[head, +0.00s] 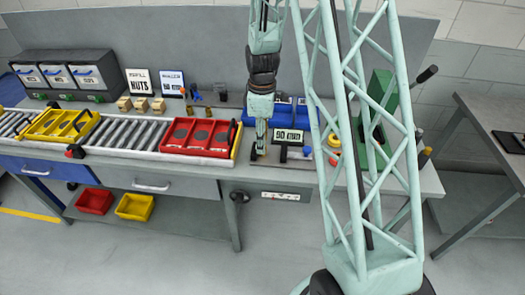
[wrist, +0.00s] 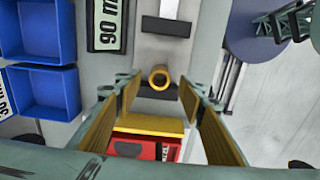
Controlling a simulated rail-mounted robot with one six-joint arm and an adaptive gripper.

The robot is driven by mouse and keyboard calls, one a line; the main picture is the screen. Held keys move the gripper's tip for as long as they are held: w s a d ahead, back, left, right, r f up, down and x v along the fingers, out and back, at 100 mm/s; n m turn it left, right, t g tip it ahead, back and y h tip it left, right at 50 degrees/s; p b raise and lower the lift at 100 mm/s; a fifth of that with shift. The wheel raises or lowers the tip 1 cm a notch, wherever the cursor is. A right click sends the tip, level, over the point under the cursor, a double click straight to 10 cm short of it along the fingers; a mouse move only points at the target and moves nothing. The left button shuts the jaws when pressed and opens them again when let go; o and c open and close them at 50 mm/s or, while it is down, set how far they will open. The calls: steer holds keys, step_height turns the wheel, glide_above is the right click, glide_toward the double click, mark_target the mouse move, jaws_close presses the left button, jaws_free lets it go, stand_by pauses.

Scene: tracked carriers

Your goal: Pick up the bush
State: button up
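The bush (wrist: 158,79) is a small brass-yellow ring in the wrist view, seen end-on with a dark hole. It seems to sit on or by a dark block. My gripper (wrist: 159,93) is open, its two yellow-padded fingers on either side of the line of sight to the bush. Nothing shows between the pads; the bush looks to lie beyond the tips, though the gap is hard to judge. In the head view my gripper (head: 260,150) points down over the bench by the "90 mm" sign (head: 288,137); I cannot make out the bush there.
A red carrier (head: 201,149) with a yellow end stands left of my gripper on the roller track (head: 121,134). Blue bins (wrist: 45,91) lie on the left in the wrist view. A green machine (head: 376,110) stands on the bench at right.

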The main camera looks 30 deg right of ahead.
steer(key=shift+d+f, duration=0.1)
steer(key=shift+f, duration=2)
steer(key=shift+c, duration=0.3)
steer(key=c, duration=1)
steer(key=shift+r, duration=0.15)
steer(key=shift+r+p, duration=0.65)
steer(key=shift+r, duration=1.15)
steer(key=s+a+b, duration=0.1)
steer(key=s+a, duration=0.1)
steer(key=s, duration=0.3)
steer(key=s+a+b, duration=0.2)
steer(key=s, duration=0.3)
steer(key=s+a+r+b, duration=0.1)
steer(key=s, duration=0.4)
steer(key=shift+a+r+b, duration=0.1)
steer(key=shift+a+b, duration=0.2)
steer(key=shift+a, duration=0.1)
